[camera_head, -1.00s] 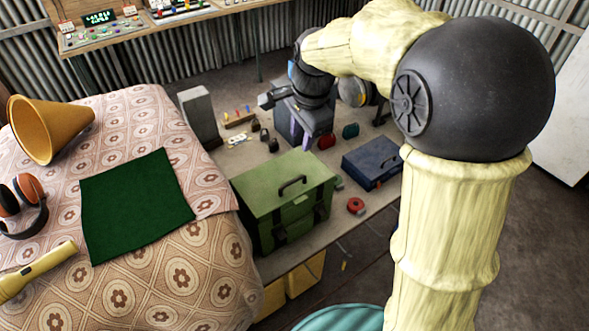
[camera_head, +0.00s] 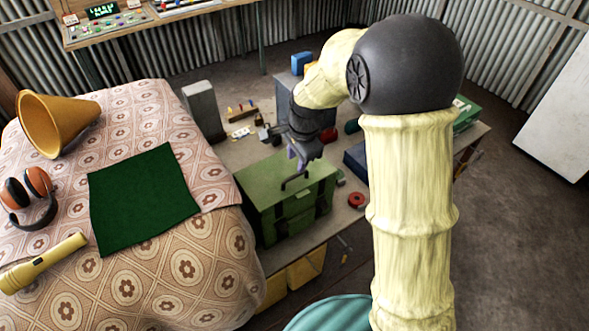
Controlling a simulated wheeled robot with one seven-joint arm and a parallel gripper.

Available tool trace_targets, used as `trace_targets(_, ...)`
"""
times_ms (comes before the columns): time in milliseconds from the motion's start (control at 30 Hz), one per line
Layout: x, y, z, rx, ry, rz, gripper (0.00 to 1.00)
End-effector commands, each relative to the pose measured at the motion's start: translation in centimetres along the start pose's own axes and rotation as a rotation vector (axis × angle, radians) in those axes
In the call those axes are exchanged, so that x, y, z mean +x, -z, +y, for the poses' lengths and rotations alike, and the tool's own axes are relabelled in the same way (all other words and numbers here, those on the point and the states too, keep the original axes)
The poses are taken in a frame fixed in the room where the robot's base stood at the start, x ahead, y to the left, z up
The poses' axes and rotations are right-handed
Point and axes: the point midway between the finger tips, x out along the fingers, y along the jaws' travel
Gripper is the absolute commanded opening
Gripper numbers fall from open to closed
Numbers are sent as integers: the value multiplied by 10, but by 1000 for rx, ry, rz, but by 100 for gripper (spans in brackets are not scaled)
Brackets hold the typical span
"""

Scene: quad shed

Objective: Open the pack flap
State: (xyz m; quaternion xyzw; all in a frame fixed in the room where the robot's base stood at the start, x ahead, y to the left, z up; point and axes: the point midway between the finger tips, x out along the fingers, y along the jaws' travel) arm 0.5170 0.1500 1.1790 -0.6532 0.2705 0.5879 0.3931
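The green pack (camera_head: 262,185) stands on the low bench beside the bed. It is a boxy green case with dark straps on its front and a dark handle (camera_head: 294,181) on top. The top flap (camera_head: 262,176) lies flat and looks closed. My gripper (camera_head: 300,160) hangs over the right rear part of the top, close to the handle. Whether it touches the handle or the flap I cannot tell. My wrist and arm hide much of the gripper, and its finger opening is too small to judge.
A blue case (camera_head: 355,160) and a red ring (camera_head: 356,199) sit right of the pack. A grey upright block (camera_head: 203,110) and small parts are behind it. The patterned bed (camera_head: 205,250) with a dark green cloth (camera_head: 143,198) is close on the left.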

Motion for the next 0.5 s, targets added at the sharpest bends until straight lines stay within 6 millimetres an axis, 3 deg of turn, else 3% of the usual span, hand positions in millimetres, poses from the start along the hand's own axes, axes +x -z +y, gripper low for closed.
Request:
trace_targets(300, 50, 0, 0, 0, -4, -1, 32)
trace_targets(500, 68, 0, 0, -1, -1, 0, 32)
